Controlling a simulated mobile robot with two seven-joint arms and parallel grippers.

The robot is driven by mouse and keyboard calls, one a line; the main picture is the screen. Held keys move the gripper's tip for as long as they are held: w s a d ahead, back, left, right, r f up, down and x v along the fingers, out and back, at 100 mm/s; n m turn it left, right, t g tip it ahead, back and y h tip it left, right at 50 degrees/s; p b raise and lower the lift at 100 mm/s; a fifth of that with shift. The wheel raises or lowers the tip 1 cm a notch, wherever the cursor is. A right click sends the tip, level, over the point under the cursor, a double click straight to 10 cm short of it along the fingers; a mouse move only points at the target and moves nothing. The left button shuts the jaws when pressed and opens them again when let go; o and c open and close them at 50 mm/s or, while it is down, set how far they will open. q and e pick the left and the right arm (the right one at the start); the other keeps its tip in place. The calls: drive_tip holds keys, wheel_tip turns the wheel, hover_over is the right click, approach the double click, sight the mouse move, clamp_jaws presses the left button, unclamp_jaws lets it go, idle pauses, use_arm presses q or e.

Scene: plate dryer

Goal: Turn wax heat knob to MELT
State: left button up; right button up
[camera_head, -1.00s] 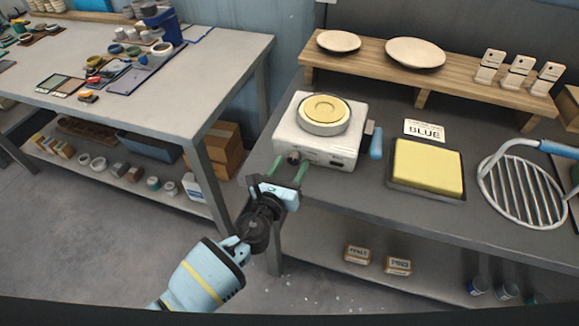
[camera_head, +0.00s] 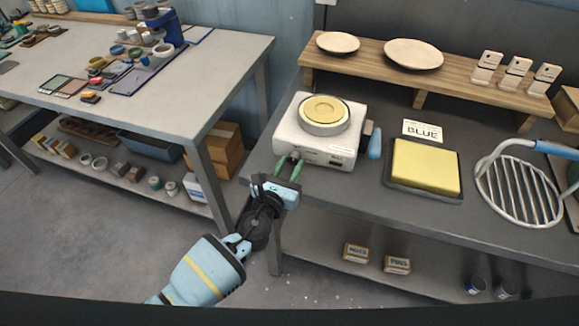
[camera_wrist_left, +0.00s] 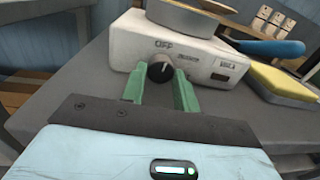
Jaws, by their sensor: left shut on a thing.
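The wax heater (camera_head: 318,147) is a white box on the dark bench, with a round pot of yellow wax (camera_head: 325,109) on top. Its black heat knob (camera_wrist_left: 160,71) is on the front face, under the word OFF in the left wrist view. A pale mark shows on the knob, but its exact setting is hard to read. My left gripper (camera_head: 286,166) is at the heater's front; its green fingers (camera_wrist_left: 159,80) are shut on the knob, one on each side. In the head view the fingers mostly cover the knob. My right gripper is not in view.
A blue-handled tool (camera_head: 375,143) is right of the heater. A yellow sponge-like block (camera_head: 426,166) sits in a dark tray, and a wire rack (camera_head: 520,190) stands further right. A wooden shelf (camera_head: 430,80) with two plates runs behind. Floor is open in front.

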use_arm(q)
drive_tip(key=m+p, duration=0.2)
drive_tip(key=m, duration=0.1)
drive_tip(key=shift+r, duration=0.3)
drive_tip(key=shift+f+m+p, duration=0.1)
drive_tip(key=shift+m+p, duration=0.25)
drive_tip(key=shift+m, duration=0.55)
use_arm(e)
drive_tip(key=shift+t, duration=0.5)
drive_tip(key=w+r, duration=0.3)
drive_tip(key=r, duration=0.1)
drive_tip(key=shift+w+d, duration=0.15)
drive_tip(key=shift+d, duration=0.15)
use_arm(q)
drive_tip(key=shift+f+m, duration=0.2)
drive_tip(key=shift+m, duration=0.1)
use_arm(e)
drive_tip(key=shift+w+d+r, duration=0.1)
use_arm(q)
drive_tip(key=o, duration=1)
drive_tip(key=shift+s, duration=0.15)
drive_tip(key=shift+v, duration=3.85)
drive_tip(key=shift+r, duration=0.2)
